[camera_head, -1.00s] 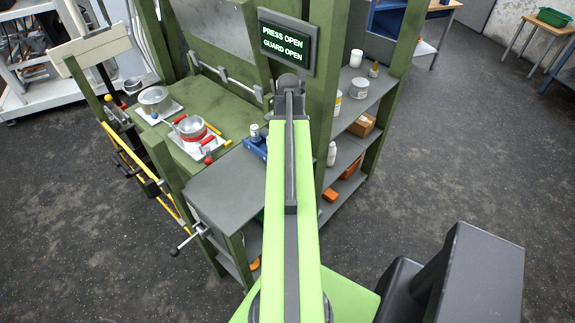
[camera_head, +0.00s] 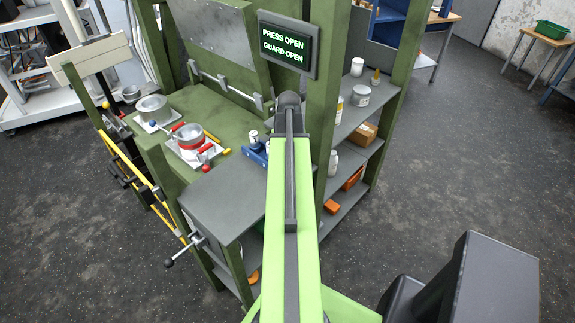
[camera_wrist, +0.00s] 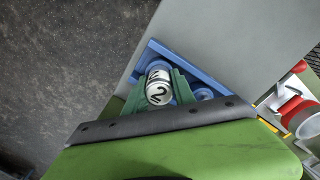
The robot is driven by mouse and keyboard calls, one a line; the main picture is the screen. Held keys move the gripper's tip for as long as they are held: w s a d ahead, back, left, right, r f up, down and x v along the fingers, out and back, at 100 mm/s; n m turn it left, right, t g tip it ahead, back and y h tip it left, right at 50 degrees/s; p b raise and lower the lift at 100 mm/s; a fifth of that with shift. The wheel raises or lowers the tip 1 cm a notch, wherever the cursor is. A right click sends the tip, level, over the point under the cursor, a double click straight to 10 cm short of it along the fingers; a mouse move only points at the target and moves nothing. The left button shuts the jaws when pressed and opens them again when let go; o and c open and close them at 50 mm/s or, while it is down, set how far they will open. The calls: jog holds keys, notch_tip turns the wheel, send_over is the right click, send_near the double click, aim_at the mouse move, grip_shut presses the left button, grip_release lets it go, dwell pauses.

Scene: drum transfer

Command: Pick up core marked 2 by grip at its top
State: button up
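The core marked 2 (camera_wrist: 158,95) is a pale metallic cylinder with a dark 2 on the end facing the wrist camera. It stands at the blue rack (camera_wrist: 152,50) on the grey shelf. My gripper (camera_wrist: 160,76) has its green fingers on either side of the core and looks open; whether either finger touches it is unclear. In the head view, my arm hides the gripper and part of the blue rack (camera_head: 259,156). A small pale cylinder (camera_head: 254,136) shows there, its mark unreadable.
Left of the rack, a pan with red parts (camera_head: 189,137) and a metal pot (camera_head: 151,108) sit on the green press bed. A green post (camera_head: 322,120) and shelves with bottles stand right of my arm. The screen (camera_head: 286,44) reads PRESS OPEN, GUARD OPEN.

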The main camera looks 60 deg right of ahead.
grip_shut()
